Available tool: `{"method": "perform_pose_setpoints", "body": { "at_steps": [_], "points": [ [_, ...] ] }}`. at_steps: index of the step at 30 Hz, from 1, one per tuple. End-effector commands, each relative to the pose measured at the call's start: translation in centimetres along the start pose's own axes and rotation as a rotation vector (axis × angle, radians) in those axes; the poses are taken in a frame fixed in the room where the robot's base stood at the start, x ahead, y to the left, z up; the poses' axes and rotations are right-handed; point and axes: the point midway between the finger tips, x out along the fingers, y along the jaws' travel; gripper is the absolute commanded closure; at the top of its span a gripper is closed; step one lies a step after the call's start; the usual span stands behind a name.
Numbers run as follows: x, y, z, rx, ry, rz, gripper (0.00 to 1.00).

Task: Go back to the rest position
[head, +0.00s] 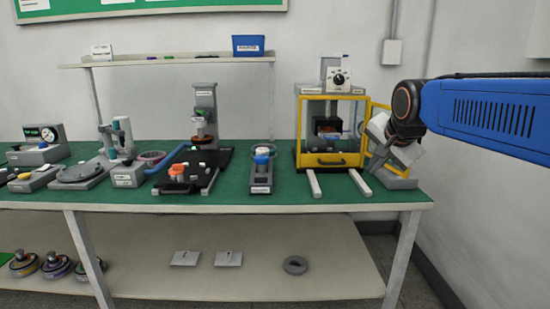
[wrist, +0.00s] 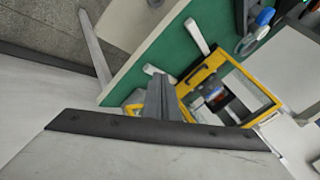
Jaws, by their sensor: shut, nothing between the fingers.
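My blue arm (head: 485,112) reaches in from the right in the head view, above the right end of the green table (head: 330,198). Its dark round joint bends down toward a light grey wrist. My gripper (wrist: 158,82) shows in the wrist view as grey fingers closed together beyond a dark bar, with nothing between them. In that view the fingers overlap the edge of the yellow-framed press (head: 331,160). I cannot tell whether they touch it.
Left of the press are a small device with a blue top (head: 262,168), a black tray (head: 190,172) and several fixtures. A blue bin (head: 248,46) sits on the shelf. The wall is close at right.

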Motion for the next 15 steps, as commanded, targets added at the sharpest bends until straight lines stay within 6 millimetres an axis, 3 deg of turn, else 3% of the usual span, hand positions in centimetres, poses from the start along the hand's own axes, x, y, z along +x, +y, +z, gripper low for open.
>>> {"method": "perform_pose_setpoints", "body": {
  "at_steps": [3, 15],
  "points": [
    [-1.2, 5.4, 3.1, -0.161, -0.031, 0.042, 1.00],
    [-3.0, 22.7, 14.1, -0.705, -0.189, 0.136, 1.00]
  ]
}}
